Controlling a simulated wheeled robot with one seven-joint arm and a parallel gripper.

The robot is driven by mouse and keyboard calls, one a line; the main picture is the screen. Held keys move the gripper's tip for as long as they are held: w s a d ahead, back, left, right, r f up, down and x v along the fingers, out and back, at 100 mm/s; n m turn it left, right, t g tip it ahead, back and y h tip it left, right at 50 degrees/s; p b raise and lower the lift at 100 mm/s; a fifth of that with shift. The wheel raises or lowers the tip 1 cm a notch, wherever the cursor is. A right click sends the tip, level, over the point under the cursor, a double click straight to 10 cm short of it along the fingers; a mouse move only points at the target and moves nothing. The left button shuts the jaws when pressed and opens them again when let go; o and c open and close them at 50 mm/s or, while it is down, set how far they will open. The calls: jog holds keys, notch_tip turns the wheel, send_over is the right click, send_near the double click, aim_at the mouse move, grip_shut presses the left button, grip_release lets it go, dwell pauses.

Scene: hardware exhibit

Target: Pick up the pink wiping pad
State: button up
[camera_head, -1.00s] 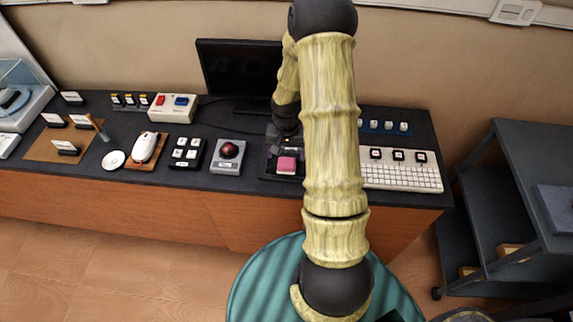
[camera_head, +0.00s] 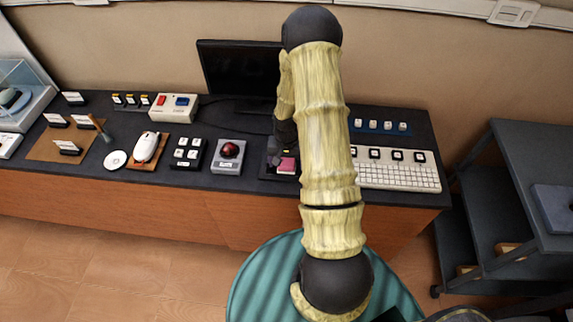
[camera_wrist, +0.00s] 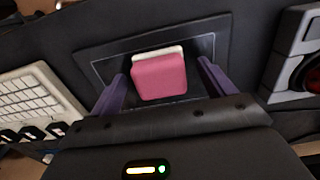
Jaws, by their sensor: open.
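The pink wiping pad (camera_wrist: 159,78) lies on a dark square tray (camera_wrist: 92,58) in the wrist view, with a pale edge showing at its far side. In the head view the pad (camera_head: 287,165) sits on the dark counter, partly hidden by my arm. My gripper (camera_wrist: 162,80) is open, with one purple finger on each side of the pad and a gap on both sides. The head view shows my gripper only as a dark shape beside the pad.
A white keyboard (camera_head: 398,176) is right of the pad and a grey trackball unit (camera_head: 227,155) is left of it. A black monitor (camera_head: 238,68) stands behind. A dark shelf cart (camera_head: 510,180) stands at the far right.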

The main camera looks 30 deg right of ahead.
aim_at(287, 162)
jog(key=c, duration=1.1)
jog(key=shift+r, duration=0.1)
jog(key=shift+c, duration=0.2)
notch_tip(287, 162, up, 10)
jog(key=shift+f+b, duration=0.1)
jog(key=shift+b, duration=0.55)
